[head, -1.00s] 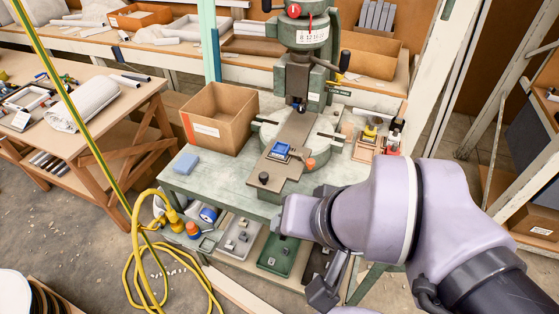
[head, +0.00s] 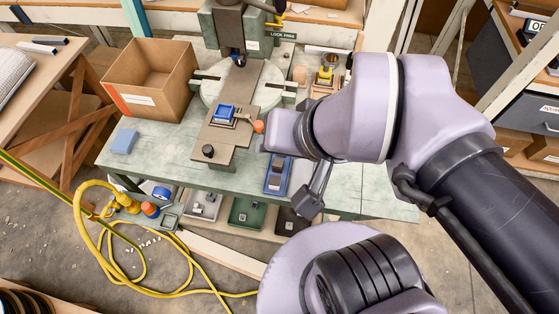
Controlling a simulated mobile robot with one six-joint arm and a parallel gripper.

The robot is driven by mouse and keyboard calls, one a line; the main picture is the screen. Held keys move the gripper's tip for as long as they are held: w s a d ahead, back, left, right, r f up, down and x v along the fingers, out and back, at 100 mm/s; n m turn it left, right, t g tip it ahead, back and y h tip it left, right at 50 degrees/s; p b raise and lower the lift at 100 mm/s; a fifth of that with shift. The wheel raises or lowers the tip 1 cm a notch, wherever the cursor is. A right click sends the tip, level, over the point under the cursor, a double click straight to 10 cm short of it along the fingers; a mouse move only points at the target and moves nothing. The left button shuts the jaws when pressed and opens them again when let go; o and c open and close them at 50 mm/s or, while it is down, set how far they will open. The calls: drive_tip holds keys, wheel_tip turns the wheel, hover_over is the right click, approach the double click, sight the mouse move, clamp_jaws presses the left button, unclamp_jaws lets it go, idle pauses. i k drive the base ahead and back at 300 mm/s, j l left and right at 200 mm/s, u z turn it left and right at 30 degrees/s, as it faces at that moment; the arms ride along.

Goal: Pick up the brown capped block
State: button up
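I cannot single out a brown capped block; the small blocks are too small to tell their colour and caps. Small grey blocks lie in a pale tray (head: 190,213) and a green tray (head: 236,222) on the lower shelf. A dark tray (head: 282,228) beside them is partly hidden by my gripper. My gripper (head: 308,204) hangs from the arm at the bench's front edge, above and in front of that tray. Only one dark finger shows clearly, so its opening cannot be judged. I see nothing held.
The fly press (head: 234,30) stands on the green bench (head: 170,160), with a blue fixture (head: 223,113) on its plate. A cardboard box (head: 140,97), a blue block (head: 125,141) and a blue tray (head: 275,183) are nearby. A yellow hose (head: 95,250) lies on the floor at left.

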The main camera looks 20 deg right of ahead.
sight(278, 164)
drive_tip(key=i+j+z, duration=0.2)
drive_tip(key=j, duration=0.3)
drive_tip(key=j+z, duration=0.15)
drive_tip(key=j, duration=0.35)
drive_tip(key=i+j+z, duration=0.2)
drive_tip(key=j, duration=0.3)
drive_tip(key=k, duration=0.1)
